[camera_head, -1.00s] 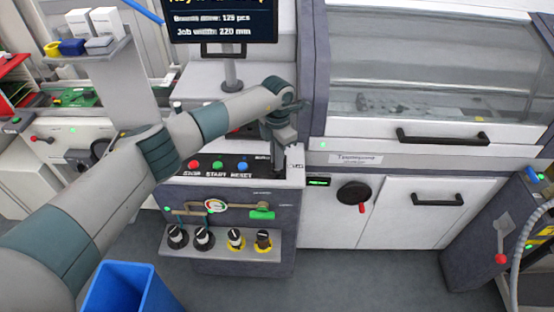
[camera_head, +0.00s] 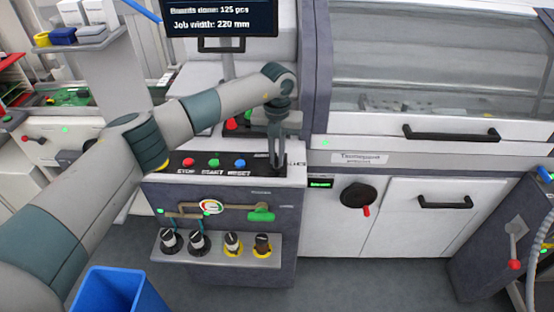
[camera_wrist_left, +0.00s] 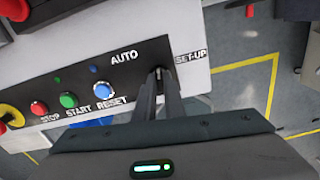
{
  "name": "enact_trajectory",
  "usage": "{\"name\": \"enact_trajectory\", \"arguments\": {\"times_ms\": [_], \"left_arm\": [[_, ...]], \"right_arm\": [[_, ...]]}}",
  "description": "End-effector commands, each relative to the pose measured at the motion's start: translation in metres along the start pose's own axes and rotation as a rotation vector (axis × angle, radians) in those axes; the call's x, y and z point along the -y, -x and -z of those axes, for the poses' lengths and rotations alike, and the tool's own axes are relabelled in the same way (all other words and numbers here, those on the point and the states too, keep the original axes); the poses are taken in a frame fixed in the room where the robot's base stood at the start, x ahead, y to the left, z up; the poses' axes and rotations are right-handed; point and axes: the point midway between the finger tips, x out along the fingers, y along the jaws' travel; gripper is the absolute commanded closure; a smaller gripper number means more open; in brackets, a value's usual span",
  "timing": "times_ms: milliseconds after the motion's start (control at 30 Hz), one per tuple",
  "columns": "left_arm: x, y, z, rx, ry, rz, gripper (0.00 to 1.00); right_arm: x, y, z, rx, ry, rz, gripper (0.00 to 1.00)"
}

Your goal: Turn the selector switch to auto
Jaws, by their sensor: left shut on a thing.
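The selector switch (camera_wrist_left: 158,70) sits at the right end of the black button strip, between the AUTO and SET-UP labels. In the left wrist view only a small dark part of it shows between my fingertips; which way it points I cannot tell. My left gripper (camera_head: 276,160) reaches down onto the panel top, and its fingers also show in the left wrist view (camera_wrist_left: 165,82), shut on the switch. In the head view the fingers hide the switch. My right gripper is not in view.
Red STOP (camera_wrist_left: 39,108), green START (camera_wrist_left: 68,100) and blue RESET (camera_wrist_left: 98,92) buttons lie left of the switch. A monitor (camera_head: 221,20) stands behind the panel. Several knobs (camera_head: 232,241) sit on a low shelf. A blue bin (camera_head: 118,290) stands at the front left.

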Motion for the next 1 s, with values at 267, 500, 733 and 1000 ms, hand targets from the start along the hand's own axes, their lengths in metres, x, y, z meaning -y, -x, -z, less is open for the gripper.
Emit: {"name": "enact_trajectory", "arguments": {"times_ms": [267,500,733,1000], "left_arm": [[-0.0005,0.0006,-0.0010,0.003,0.118,0.000,1.00],[-0.0005,0.0016,-0.0010,0.003,0.144,0.000,1.00],[-0.0005,0.0018,-0.0012,0.003,0.144,0.000,1.00],[-0.0003,0.0011,-0.0007,0.002,0.143,0.000,0.72]], "right_arm": [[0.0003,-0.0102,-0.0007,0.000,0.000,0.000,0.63],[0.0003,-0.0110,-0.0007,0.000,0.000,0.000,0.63],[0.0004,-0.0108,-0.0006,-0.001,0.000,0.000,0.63],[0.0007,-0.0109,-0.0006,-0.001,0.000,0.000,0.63]]}}
